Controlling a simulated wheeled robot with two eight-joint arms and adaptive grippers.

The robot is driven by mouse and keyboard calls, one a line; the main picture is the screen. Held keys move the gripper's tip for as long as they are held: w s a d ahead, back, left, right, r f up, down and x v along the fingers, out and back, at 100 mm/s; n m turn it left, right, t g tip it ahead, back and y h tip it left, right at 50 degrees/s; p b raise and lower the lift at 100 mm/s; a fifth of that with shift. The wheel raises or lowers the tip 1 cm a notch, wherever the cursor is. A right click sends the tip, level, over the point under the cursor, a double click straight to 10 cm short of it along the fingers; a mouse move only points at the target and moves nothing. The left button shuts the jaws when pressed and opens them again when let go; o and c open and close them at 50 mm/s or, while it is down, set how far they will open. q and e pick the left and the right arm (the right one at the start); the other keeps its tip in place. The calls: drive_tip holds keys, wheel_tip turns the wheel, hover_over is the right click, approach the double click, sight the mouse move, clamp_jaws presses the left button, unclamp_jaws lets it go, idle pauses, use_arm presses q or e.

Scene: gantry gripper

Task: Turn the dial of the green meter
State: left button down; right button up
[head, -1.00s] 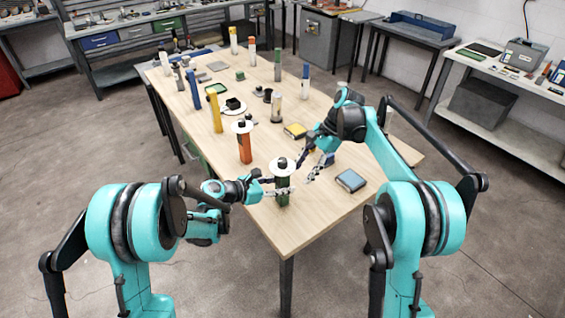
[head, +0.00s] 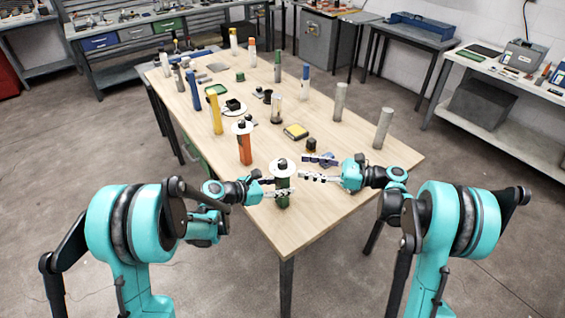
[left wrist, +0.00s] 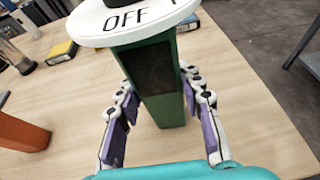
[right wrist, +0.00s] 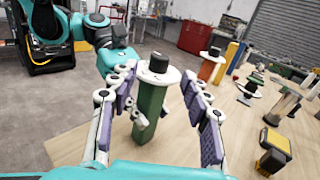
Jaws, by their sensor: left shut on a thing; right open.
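The green meter (head: 283,190) stands upright near the table's front corner, a green post with a white round plate and a black knob (right wrist: 158,62) on top. In the left wrist view the plate (left wrist: 135,22) reads "OFF". My left gripper (left wrist: 162,105) is shut on the green post (left wrist: 160,85) below the plate, one finger on each side. My right gripper (head: 312,169) is open and level, just right of the meter. In the right wrist view the meter's top shows between and beyond its open fingers (right wrist: 160,75), which look clear of the knob.
An orange meter (head: 245,148) stands behind the green one, with a yellow post (head: 215,115) further back. A yellow-black box (head: 296,131) and a small black object (head: 311,146) lie behind my right gripper. Two grey cylinders (head: 383,128) (head: 340,100) stand at the table's right.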

sight(282, 161)
drive_tip(key=x, duration=0.8)
clamp_jaws()
